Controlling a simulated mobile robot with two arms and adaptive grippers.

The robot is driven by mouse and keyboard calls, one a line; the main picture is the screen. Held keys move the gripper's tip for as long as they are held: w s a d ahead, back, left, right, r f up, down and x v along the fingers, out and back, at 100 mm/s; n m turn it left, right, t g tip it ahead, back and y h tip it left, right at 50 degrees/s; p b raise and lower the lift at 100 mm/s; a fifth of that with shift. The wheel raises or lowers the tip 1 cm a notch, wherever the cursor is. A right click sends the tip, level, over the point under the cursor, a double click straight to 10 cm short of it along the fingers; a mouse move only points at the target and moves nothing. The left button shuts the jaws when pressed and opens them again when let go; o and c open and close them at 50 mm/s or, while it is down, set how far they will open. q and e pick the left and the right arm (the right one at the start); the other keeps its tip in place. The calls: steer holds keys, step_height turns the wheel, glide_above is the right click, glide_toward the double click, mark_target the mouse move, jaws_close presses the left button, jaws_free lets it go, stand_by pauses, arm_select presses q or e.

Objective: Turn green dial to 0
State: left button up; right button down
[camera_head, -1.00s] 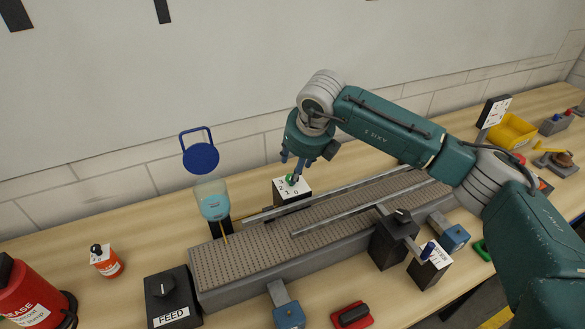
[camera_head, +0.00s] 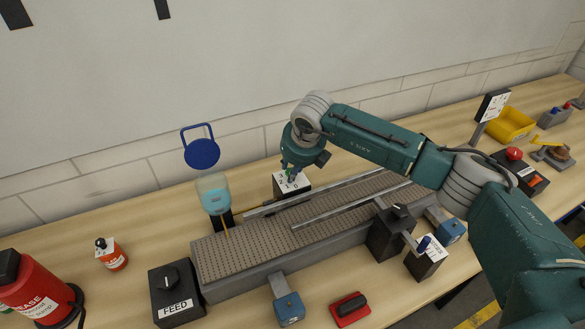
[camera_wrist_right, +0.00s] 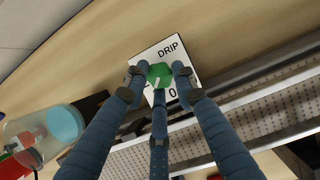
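The green dial (camera_wrist_right: 160,75) sits on a white-topped box marked DRIP (camera_wrist_right: 151,53), with a 0 printed at its lower right. A pale pointer mark on the dial points down and slightly left in the right wrist view. My right gripper (camera_wrist_right: 160,78) has fingertips on both sides of the dial and a third finger below it. Whether they press on the dial cannot be told. In the head view, this gripper (camera_head: 290,174) is over the box (camera_head: 297,188) and mostly hides the dial. My left gripper is not in view.
A conveyor with metal rails (camera_head: 330,205) runs right in front of the box. A clear container with blue liquid (camera_head: 214,195) stands to the left. A FEED box (camera_head: 176,297) and an orange bottle (camera_head: 112,256) are further left.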

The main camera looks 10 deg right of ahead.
steer(key=shift+w, duration=0.1)
steer(key=shift+d+n+b, duration=0.1)
steer(key=shift+n+b, duration=0.3)
steer(key=shift+b, duration=0.4)
steer(key=n+y+b, duration=0.1)
steer(key=n+b, duration=0.1)
steer(key=b, duration=0.1)
steer(key=n+y+b, duration=0.1)
steer(key=n+b, duration=0.1)
steer(key=b, duration=0.1)
steer(key=shift+w+d+g, duration=0.15)
steer(key=shift+w+g, duration=0.05)
steer(key=shift+g, duration=0.1)
steer(key=n+b, duration=0.2)
steer(key=n, duration=0.1)
steer(key=shift+r+g+y, duration=0.15)
steer(key=shift+g+y, duration=0.15)
steer(key=shift+g, duration=0.1)
steer(key=shift+w+r+n+b, duration=0.1)
steer(key=shift+n+b, duration=0.4)
steer(key=shift+b, duration=0.05)
steer(key=shift+r, duration=0.1)
steer(key=c, duration=1.4)
jaws_free()
steer(key=shift+f, duration=0.2)
